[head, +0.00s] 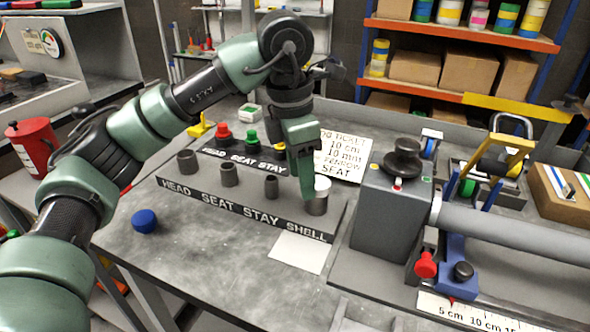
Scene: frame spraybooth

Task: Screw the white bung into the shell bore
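The white bung (322,184) shows as a pale cap at the top of the grey shell bore (317,206), the rightmost cylinder on the strip lettered HEAD SEAT STAY SHELL. My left gripper (307,188) points down right beside the bung, its green finger covering the bung's left side. The second finger does not show clearly, so I cannot tell whether the gripper is closed on the bung. How deep the bung sits in the bore is also hidden. My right gripper is not in view.
Other grey bores (229,174) stand left along the strip. Red (223,136) and green (251,140) bungs stand behind, near a ticket card (343,155). A blue bung (144,221) lies at the front left. A grey machine block (384,215) stands close right.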

